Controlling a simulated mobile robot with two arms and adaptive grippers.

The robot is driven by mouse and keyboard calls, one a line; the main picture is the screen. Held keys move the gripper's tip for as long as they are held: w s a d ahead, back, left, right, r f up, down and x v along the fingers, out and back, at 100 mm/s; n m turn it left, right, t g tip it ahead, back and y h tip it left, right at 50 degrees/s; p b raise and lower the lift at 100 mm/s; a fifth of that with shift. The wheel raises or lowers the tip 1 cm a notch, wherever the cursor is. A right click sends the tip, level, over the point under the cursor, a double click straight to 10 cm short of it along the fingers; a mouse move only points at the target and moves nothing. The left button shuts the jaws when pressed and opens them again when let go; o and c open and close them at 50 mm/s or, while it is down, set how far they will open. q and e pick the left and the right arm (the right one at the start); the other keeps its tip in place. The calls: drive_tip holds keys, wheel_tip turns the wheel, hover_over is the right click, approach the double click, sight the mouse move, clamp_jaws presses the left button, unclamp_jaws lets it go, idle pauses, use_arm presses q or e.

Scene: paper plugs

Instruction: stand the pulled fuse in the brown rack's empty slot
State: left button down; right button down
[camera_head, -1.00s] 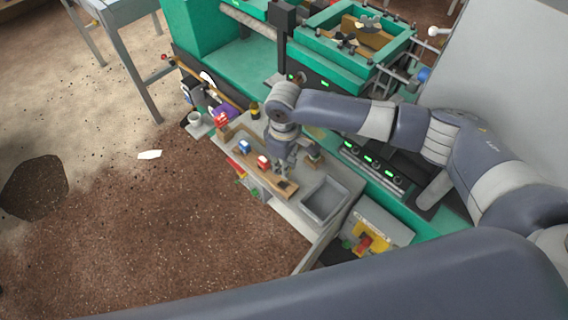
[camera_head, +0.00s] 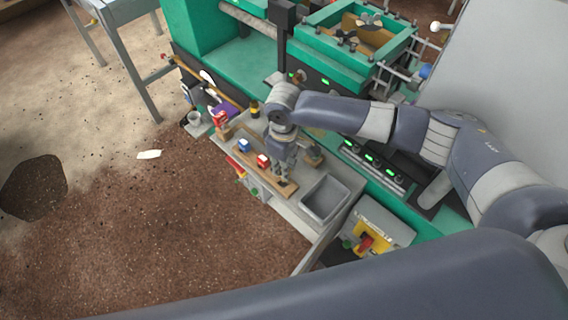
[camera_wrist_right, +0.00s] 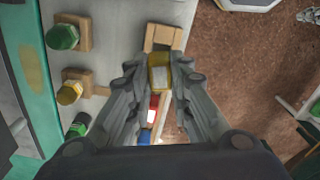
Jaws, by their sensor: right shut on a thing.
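The brown rack (camera_head: 246,152) lies along the grey bench, with a blue fuse (camera_head: 243,145) and a red fuse (camera_head: 263,160) standing in it. My right gripper (camera_head: 281,178) is low over the rack's near end, past the red fuse. In the right wrist view its fingers are shut on a yellow fuse (camera_wrist_right: 160,76) with a pale face. The rack's end (camera_wrist_right: 163,36) shows just beyond the held fuse. The red fuse (camera_wrist_right: 153,104) and blue fuse (camera_wrist_right: 146,136) show between the fingers. The fuse's lower end and the slot under it are hidden. My left gripper is out of view.
A grey open bin (camera_head: 324,199) stands close to the rack's near end. A green-capped piece (camera_wrist_right: 62,37) and a yellow-capped piece (camera_wrist_right: 70,92) on wooden blocks stand beside the rack.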

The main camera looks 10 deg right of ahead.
drive_tip(key=shift+f, duration=0.2)
idle(0.5)
drive_tip(key=shift+f+b, duration=0.45)
drive_tip(key=shift+f, duration=1.2)
drive_tip(key=c, duration=1.4)
unclamp_jaws()
drive_tip(key=shift+o, duration=0.2)
drive_tip(key=shift+r, duration=0.15)
wheel_tip(320, 180, up, 7)
drive_tip(key=p, duration=0.8)
